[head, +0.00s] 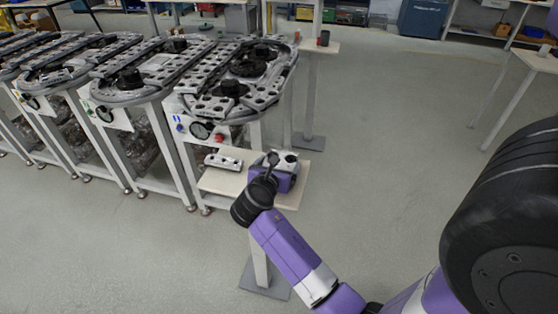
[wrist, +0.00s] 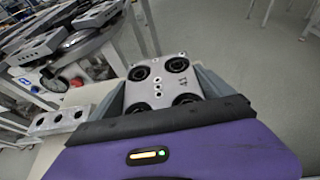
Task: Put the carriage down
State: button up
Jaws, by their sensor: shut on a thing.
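The carriage (wrist: 165,82) is a grey plate with several black round wheels. My gripper (wrist: 163,88) is shut on it, with one finger along each side. In the head view the carriage (head: 289,157) shows as a small light piece at the far end of my purple gripper (head: 287,168). It is over the right part of a small pale side table (head: 208,181). I cannot tell whether it touches the table top. My gripper hides its near end.
A grey block with holes (head: 223,162) lies on the side table, left of my gripper. Ring tracks (head: 240,75) on white stands fill the left and back. A small shelf with a cup (head: 323,38) stands behind.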

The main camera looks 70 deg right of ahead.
jog(key=shift+r, duration=0.1)
jog(key=o, duration=1.8)
jog(key=shift+f, duration=0.25)
